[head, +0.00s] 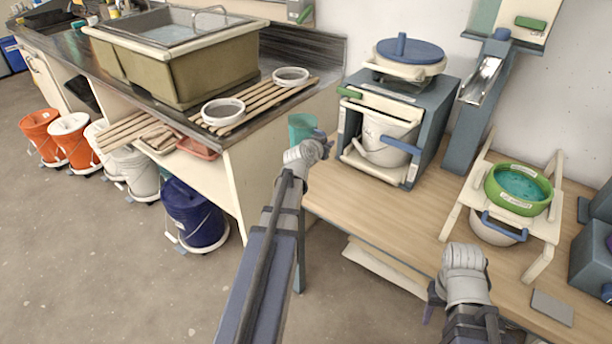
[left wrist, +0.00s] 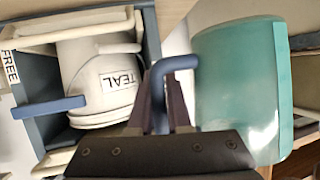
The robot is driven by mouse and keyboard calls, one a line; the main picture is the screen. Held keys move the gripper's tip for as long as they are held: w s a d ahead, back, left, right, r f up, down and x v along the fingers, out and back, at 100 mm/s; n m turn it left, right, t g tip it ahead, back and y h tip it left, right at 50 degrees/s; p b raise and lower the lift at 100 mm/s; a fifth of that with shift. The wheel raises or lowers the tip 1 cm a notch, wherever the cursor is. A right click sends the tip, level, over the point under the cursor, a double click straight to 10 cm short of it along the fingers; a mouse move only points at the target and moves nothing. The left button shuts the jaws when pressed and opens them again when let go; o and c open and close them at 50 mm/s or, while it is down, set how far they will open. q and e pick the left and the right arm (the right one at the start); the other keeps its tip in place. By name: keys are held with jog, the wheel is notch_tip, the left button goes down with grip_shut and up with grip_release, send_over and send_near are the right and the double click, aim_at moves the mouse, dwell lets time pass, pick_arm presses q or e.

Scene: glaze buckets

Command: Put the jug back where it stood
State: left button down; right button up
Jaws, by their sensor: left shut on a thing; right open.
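The jug (head: 302,124) is translucent teal and shows just beyond my left wrist, near the corner between the counter and the wooden table. In the left wrist view the jug (left wrist: 238,92) fills the right side, with its blue handle (left wrist: 176,63) between my fingers. My left gripper (left wrist: 160,100) is shut on that handle; in the head view the wrist partly hides the gripper (head: 324,138) and the jug's lower part. My right gripper (head: 432,298) is open and empty, low at the table's front edge, partly hidden by its own wrist.
A grey cabinet (head: 432,140) holds a white bucket (head: 388,138) labelled TEAL (left wrist: 100,85). A green-rimmed sieve (head: 545,207) with teal liquid sits on a cream stand (head: 452,215) at the right. Slats and two sieves lie by the sink (head: 215,75). The middle table (head: 385,215) is clear.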

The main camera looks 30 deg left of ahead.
pick_arm(q)
notch_tip(320, 180, down, 10)
jog(key=b, duration=1)
jog(key=shift+a+f, duration=0.15)
jog(key=c, duration=1.3)
grip_release()
jog(key=shift+f, duration=0.1)
jog(key=o, duration=0.4)
jog(key=shift+o, duration=0.2)
